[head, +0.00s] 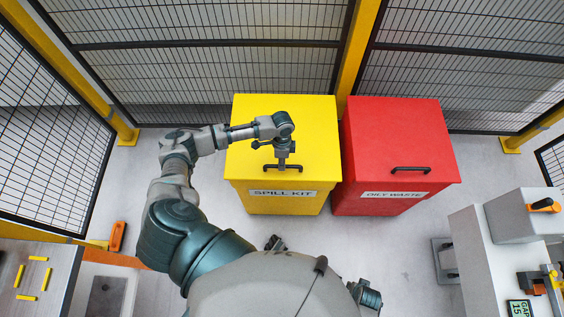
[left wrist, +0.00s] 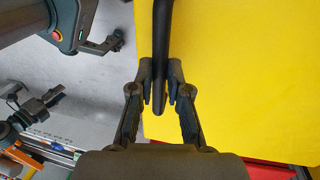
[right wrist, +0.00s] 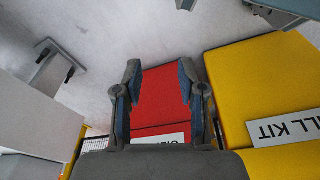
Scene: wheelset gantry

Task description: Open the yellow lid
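The yellow lid (head: 255,115) lies closed on the yellow bin labelled SPILL KIT (head: 285,204). Its black bar handle (head: 298,169) is near the front edge. My left gripper (head: 283,167) reaches over the lid from above, at the handle. In the left wrist view the left gripper (left wrist: 161,88) has its fingers close in on both sides of the handle (left wrist: 162,35), with little or no gap. My right gripper (right wrist: 160,80) is open and empty in the right wrist view, with the red bin beyond it.
A red bin labelled OILY WASTE (head: 395,135) stands close to the right of the yellow bin. Mesh fencing (head: 210,70) with yellow posts is behind them. A grey bench (head: 490,250) is at the right and a table (head: 35,280) at the left.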

